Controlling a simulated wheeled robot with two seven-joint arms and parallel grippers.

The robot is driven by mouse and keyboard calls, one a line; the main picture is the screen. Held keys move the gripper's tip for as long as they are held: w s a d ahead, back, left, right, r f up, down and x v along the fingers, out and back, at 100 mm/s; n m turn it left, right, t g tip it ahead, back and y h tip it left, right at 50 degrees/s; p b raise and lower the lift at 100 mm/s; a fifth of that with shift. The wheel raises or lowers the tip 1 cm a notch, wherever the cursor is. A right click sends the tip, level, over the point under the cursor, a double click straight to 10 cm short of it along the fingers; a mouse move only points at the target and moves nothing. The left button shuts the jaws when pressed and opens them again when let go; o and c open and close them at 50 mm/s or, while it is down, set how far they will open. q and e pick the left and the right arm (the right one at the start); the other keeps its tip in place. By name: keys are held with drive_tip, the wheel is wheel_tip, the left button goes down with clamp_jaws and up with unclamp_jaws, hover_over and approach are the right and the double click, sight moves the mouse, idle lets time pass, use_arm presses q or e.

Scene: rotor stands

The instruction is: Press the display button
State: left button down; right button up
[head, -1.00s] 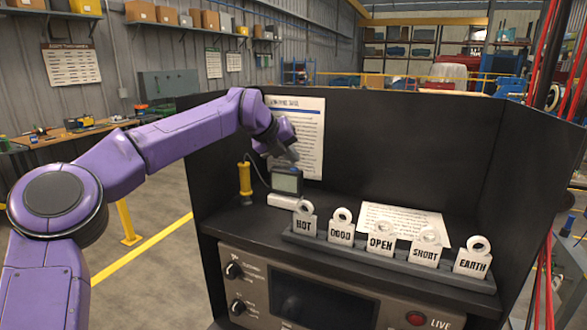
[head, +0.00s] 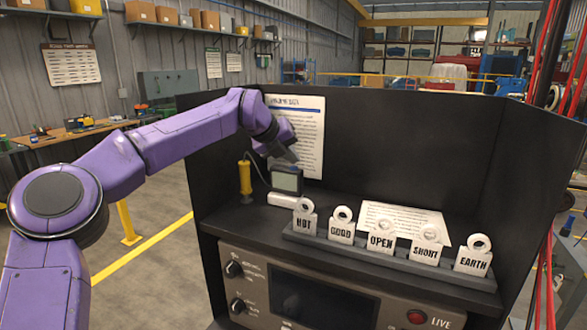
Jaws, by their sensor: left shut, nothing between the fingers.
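A small dark box with a grey display (head: 287,180) stands on a pale base (head: 283,200) at the back left of the black bench enclosure. My left gripper (head: 296,163) is shut and empty, pointing down at the top of the display box. I cannot tell whether its tip touches the box. The display button itself does not show clearly; the gripper may hide it. My right gripper is not in view.
A yellow-handled probe (head: 245,178) with a cable stands just left of the display. Several labelled tags sit in a rack (head: 400,252) to the right, before a paper sheet (head: 405,218). A panel (head: 325,295) with knobs and a red button (head: 416,317) is below.

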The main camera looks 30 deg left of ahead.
sight(291, 168)
use_arm(q)
drive_tip(key=shift+f, duration=0.1)
idle(0.3)
drive_tip(key=shift+r+p, duration=0.35)
drive_tip(key=shift+p, duration=0.05)
wheel_tip(291, 168, up, 6)
drive_tip(key=p, duration=0.4)
